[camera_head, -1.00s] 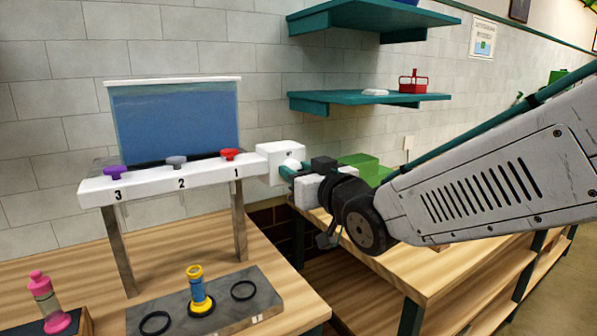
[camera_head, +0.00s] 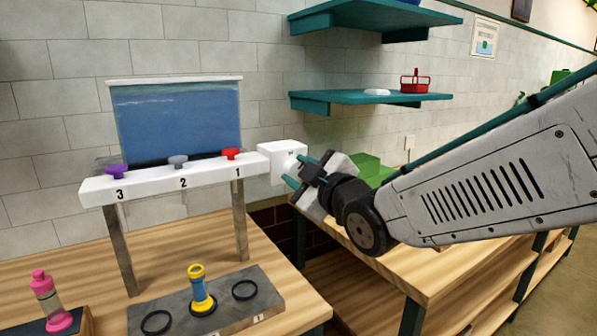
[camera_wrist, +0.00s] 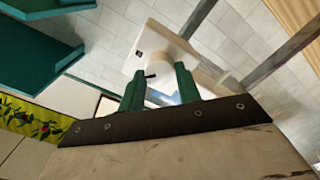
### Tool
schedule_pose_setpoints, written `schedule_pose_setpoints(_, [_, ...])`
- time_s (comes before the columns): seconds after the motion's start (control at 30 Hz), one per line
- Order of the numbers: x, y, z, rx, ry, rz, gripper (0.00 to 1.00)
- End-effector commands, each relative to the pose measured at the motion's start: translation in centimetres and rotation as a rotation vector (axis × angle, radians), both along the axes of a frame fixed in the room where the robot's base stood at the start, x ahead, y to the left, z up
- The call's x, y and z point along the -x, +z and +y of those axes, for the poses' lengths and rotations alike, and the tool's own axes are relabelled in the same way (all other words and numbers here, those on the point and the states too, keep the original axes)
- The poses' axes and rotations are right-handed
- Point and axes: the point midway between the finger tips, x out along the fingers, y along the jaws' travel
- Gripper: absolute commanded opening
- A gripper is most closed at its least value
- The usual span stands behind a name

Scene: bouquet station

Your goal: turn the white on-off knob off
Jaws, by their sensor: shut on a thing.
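The white on-off knob (camera_wrist: 162,97) shows between my green fingers in the wrist view, mostly hidden by them. It is on the white box (camera_head: 275,158) at the right end of the white dispenser bar (camera_head: 150,186). My gripper (camera_head: 298,171) is at the right side of that box in the head view, tilted, and shut on the knob. The wrist view also shows my gripper (camera_wrist: 159,85) in front of the box (camera_wrist: 160,50), which has a small dark mark on its face.
The bar carries purple (camera_head: 117,171), grey (camera_head: 178,161) and red (camera_head: 231,153) knobs below a blue water tank (camera_head: 177,120). A blue-and-yellow vase (camera_head: 198,288) stands below. A green block (camera_head: 371,168) is behind my wrist. Teal shelves (camera_head: 370,98) hang above.

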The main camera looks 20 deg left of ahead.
Motion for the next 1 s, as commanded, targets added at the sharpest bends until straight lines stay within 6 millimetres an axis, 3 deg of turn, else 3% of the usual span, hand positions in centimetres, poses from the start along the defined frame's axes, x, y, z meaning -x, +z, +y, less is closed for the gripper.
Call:
schedule_pose_setpoints(0.6, [0.03, -0.2, 0.02, 0.364, -0.001, -0.424, 0.11])
schedule_pose_setpoints(1.0, [0.04, -0.3, 0.03, 0.499, -0.001, -0.582, 0.11])
